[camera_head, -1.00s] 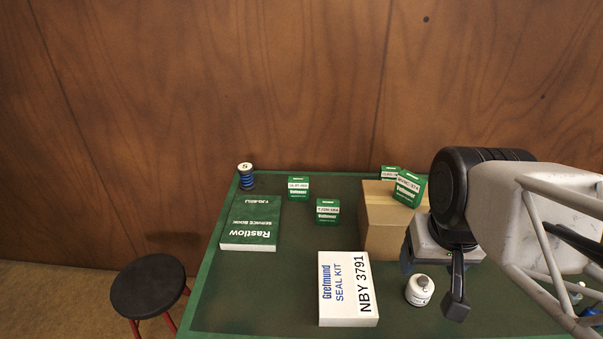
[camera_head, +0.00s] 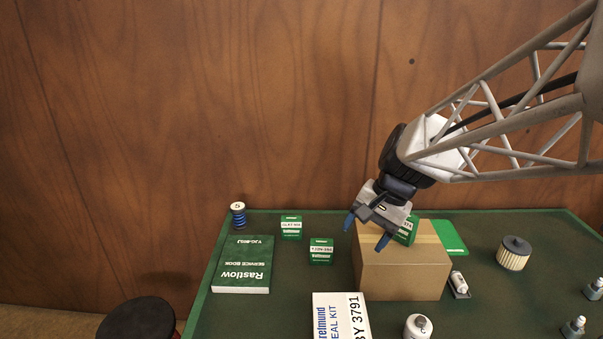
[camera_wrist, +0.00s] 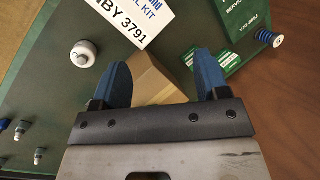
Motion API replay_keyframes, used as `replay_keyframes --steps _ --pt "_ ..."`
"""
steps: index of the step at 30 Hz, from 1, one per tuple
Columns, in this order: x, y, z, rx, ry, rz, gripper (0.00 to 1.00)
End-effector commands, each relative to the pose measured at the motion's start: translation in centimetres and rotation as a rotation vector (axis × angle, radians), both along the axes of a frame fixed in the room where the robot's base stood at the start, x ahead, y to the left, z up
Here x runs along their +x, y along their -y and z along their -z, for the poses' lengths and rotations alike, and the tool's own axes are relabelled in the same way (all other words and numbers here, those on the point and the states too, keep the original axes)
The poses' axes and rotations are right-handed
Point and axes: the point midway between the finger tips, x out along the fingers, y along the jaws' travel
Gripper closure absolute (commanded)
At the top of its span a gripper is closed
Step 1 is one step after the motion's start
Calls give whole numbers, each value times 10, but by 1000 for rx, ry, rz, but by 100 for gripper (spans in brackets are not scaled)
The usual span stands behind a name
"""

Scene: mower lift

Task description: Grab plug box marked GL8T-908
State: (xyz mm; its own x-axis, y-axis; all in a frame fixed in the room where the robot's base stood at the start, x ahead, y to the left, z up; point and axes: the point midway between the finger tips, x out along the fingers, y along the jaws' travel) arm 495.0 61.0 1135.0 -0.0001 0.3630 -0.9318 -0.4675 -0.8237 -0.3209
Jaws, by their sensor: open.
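Small green-and-white plug boxes stand on the table in the head view. The back-left one (camera_head: 291,228) has a tiny label that seems to read GL8T-908. A second green box (camera_head: 321,251) stands just in front and to its right, with a different label. A third green box (camera_head: 408,230) is on top of the cardboard box (camera_head: 402,274), partly hidden by my gripper. My gripper (camera_head: 366,232) is open and empty, fingers pointing down, by the left top edge of the cardboard box. In the wrist view the cardboard box (camera_wrist: 155,82) shows between the blue fingers (camera_wrist: 162,72).
A round filter (camera_head: 514,253) stands at the right. A wooden wall rises behind the table.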

Motion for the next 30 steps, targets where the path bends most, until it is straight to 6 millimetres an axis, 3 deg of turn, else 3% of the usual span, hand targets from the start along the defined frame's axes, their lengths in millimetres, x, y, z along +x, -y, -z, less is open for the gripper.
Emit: replay_keyframes --steps 17,30 --pt "129 -40 40 248 -240 263 32" --pt "224 -67 91 424 -436 458 32"
